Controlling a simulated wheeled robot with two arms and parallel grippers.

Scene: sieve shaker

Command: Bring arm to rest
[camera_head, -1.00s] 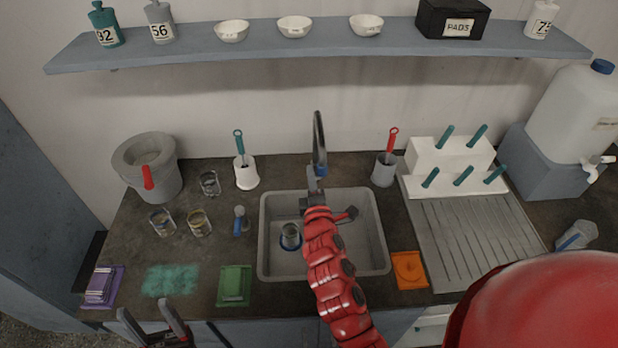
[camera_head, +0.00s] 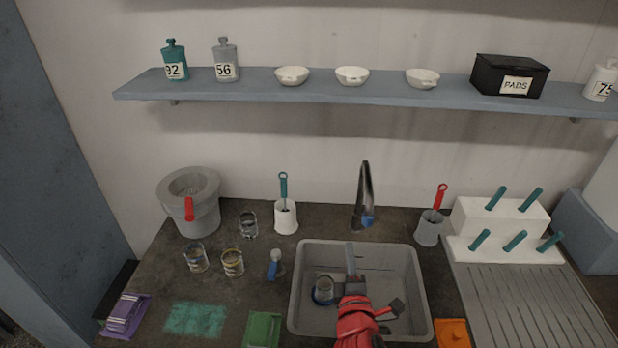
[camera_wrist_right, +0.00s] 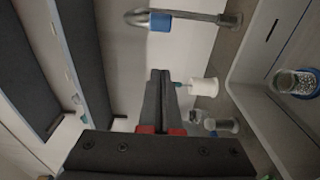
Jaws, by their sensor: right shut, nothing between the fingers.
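My right gripper (camera_head: 351,250) is over the sink (camera_head: 300,295), in front of the tap (camera_head: 364,195). Its dark fingers are closed together and empty; they also show shut in the right wrist view (camera_wrist_right: 158,78). My red right arm comes up from the bottom edge. A glass with a blue ring (camera_head: 324,290) sits in the sink left of the gripper, apart from it. My left gripper is out of view.
On the counter's left stand several glasses (camera_head: 232,263), a grey bucket (camera_head: 191,205) and a white brush holder (camera_head: 285,218). A grey brush holder (camera_head: 428,230) and white peg rack (camera_head: 505,222) stand right of the tap. The shelf (camera_head: 330,92) runs above.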

